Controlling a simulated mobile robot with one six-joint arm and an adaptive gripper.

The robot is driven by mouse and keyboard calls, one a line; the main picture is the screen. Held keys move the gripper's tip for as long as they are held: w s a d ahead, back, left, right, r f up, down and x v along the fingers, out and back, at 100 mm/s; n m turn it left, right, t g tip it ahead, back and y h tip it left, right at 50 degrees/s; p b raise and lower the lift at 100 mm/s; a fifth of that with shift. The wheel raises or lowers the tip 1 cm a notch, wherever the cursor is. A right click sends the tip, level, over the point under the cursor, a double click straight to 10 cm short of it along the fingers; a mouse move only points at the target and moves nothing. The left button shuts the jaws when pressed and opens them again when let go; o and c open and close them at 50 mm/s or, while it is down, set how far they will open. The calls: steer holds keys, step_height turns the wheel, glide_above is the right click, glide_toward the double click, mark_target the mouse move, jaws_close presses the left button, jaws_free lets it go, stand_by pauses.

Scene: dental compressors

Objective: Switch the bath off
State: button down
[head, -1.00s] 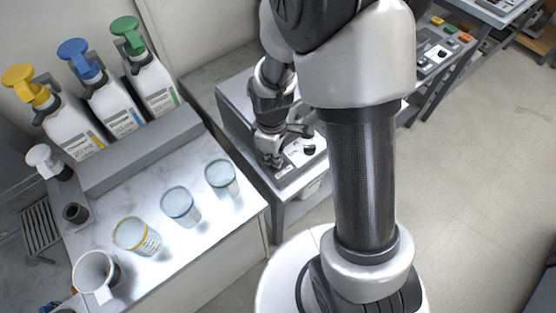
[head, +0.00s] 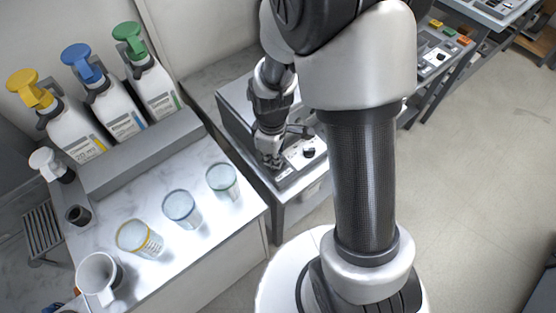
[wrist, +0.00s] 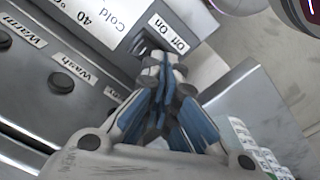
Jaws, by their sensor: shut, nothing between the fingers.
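The bath (head: 236,112) is a grey metal box with a sloping control panel, standing beyond the white counter in the head view. In the wrist view its panel carries an "Off On" label (wrist: 169,33). A dark switch (wrist: 142,46) lies just below the label, partly hidden by my fingertips. My gripper (wrist: 165,66) is shut and empty, its tips at or very near this switch; I cannot tell whether they touch. In the head view my gripper (head: 271,162) is over the left part of the panel. The switch's position cannot be read.
Round black buttons (wrist: 62,82) labelled Wash and Warm sit beside the switch. A black knob (head: 308,152) is on the panel's right. The counter (head: 215,235) holds cups (head: 180,208), pump bottles (head: 150,85) and a white jug (head: 98,278). Open floor lies right.

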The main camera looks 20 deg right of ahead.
steer(key=shift+r+p, duration=1.8)
steer(key=shift+r, duration=0.7)
